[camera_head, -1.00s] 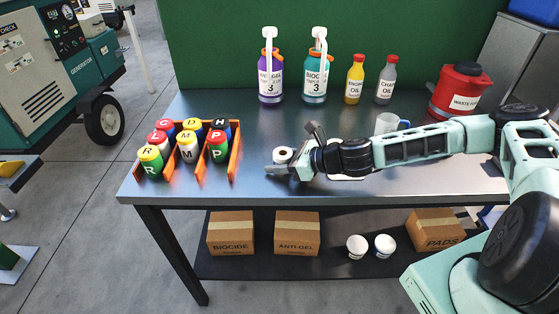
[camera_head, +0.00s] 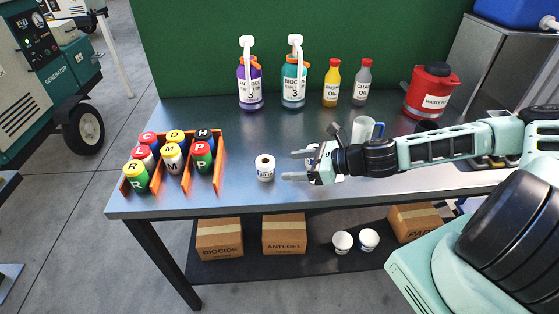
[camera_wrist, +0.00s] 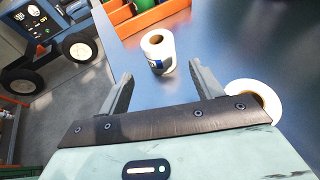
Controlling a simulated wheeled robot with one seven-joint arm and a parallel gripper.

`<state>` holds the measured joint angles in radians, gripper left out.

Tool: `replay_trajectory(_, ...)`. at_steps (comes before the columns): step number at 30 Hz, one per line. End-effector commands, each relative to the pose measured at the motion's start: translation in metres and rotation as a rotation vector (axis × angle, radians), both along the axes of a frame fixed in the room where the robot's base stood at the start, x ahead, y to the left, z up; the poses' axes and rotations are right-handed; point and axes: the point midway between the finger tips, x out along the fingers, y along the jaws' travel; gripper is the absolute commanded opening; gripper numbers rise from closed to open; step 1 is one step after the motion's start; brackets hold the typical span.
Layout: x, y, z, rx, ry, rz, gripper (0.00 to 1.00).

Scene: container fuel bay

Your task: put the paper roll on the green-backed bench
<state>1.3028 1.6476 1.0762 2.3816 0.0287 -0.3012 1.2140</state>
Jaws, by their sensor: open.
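The paper roll (camera_head: 265,168), white with a brown core and a dark label, stands upright on the steel top of the green-backed bench (camera_head: 230,193). It is right of the orange rack. My gripper (camera_head: 289,165) is open and empty just right of the roll, low over the bench and apart from it. In the wrist view the roll (camera_wrist: 160,56) stands beyond the gap between my open fingers (camera_wrist: 160,70).
The orange rack (camera_head: 219,160) holds several coloured cans at the left. A white mug (camera_head: 362,130) stands behind my wrist. Two pump bottles (camera_head: 251,85), two oil bottles (camera_head: 331,85) and a red waste bin (camera_head: 431,92) line the back.

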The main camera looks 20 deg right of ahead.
Motion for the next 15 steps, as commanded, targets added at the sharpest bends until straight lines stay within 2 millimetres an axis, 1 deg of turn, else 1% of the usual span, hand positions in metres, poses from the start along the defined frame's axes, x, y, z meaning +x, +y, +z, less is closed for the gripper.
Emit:
replay_trajectory(1,-0.003,-0.005,0.004,-0.001,0.001,-0.002,0.65)
replay_trajectory(4,-0.008,-0.009,0.006,-0.001,0.000,0.001,0.65)
replay_trajectory(8,-0.017,-0.001,0.004,-0.042,-0.009,0.065,0.65)
replay_trajectory(11,-0.033,0.018,-0.001,-0.129,-0.031,0.208,0.65)
replay_trajectory(12,-0.044,0.028,-0.004,-0.180,-0.046,0.296,0.65)
replay_trajectory(14,-0.061,0.041,-0.008,-0.268,-0.077,0.444,0.65)
replay_trajectory(15,-0.072,0.048,-0.010,-0.325,-0.099,0.545,0.65)
